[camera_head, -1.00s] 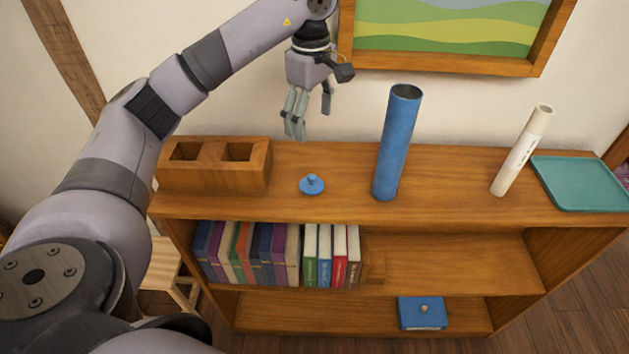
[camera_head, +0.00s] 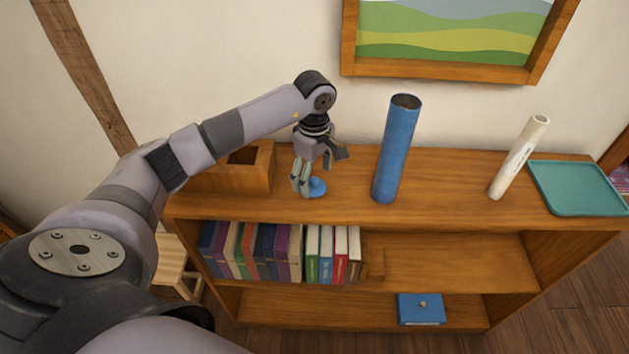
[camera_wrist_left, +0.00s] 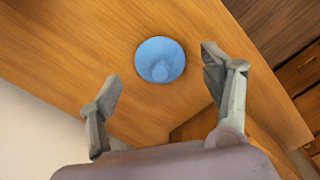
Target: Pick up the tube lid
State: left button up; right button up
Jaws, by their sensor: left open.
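The blue tube lid (camera_head: 318,187) is a small round disc lying on the shelf top; in the head view my left gripper partly covers it. The wrist view shows the lid (camera_wrist_left: 160,60) whole, with its knob facing up, ahead of and between the two spread fingers. My left gripper (camera_head: 304,191) is open and empty, pointing down just above the lid; its fingers also show in the wrist view (camera_wrist_left: 165,95). The lid looks untouched. A tall blue tube (camera_head: 396,150) with an open top stands upright to the right. My right gripper is not in view.
A wooden block with square holes (camera_head: 257,172) stands left of the lid, partly behind my arm. A white tube (camera_head: 518,158) and a teal tray (camera_head: 578,189) are at the right. Books (camera_head: 285,252) fill part of the shelf below. A framed picture hangs above.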

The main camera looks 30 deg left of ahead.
pick_arm(q)
jog(key=shift+f, duration=1.05)
jog(key=c, duration=1)
